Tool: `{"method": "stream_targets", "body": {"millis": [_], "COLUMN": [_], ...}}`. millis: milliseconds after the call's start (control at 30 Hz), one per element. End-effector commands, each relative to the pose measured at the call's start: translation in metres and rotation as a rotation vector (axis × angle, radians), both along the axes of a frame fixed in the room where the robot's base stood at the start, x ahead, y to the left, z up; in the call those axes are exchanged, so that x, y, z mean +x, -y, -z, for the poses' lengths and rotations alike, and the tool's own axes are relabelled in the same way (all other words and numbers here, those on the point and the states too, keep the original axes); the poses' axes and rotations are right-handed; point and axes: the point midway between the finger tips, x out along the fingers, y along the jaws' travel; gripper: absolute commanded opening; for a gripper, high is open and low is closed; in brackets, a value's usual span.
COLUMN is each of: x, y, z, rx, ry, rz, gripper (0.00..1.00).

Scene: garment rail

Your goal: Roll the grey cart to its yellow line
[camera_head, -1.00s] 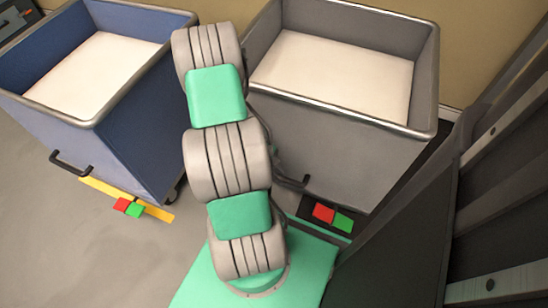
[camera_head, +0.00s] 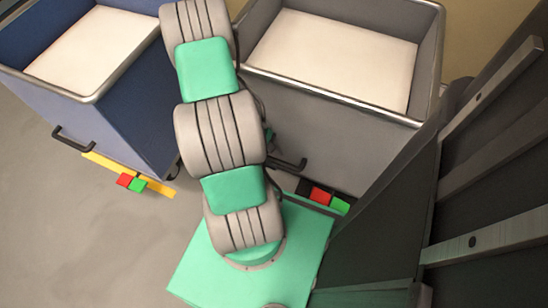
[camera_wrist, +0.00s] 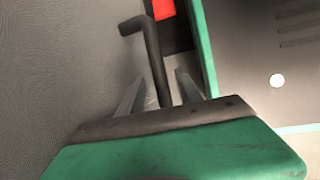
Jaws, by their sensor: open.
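The grey cart (camera_head: 330,135) stands at the right in the head view, an open bin with a pale inside floor. Its black handle (camera_head: 290,165) sticks out low on its near side. In the wrist view the handle (camera_wrist: 152,50) is a bent dark bar running between the two fingers of my gripper (camera_wrist: 158,85). The fingers are apart and not closed on it. In the head view my arm hides most of the gripper. A yellow line (camera_head: 160,188) lies on the floor at the near edge of the blue cart, left of the grey cart.
The blue cart (camera_head: 130,130) stands at the left with its own black handle. Red and green blocks (camera_head: 131,182) lie by the yellow line. Another red and green pair (camera_head: 329,200) lies on a black strip by the grey cart. Dark panels fill the right. Grey floor (camera_head: 70,230) is clear front left.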

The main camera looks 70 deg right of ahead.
Motion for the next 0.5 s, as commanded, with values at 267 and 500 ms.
{"method": "stream_targets", "body": {"millis": [267,500], "x": [0.016,0.029], "y": [-0.006,-0.013], "z": [-0.042,-0.071], "rx": [-0.002,0.000], "ry": [0.003,0.000], "rz": [-0.003,0.000], "gripper": [0.41,0.41]}}
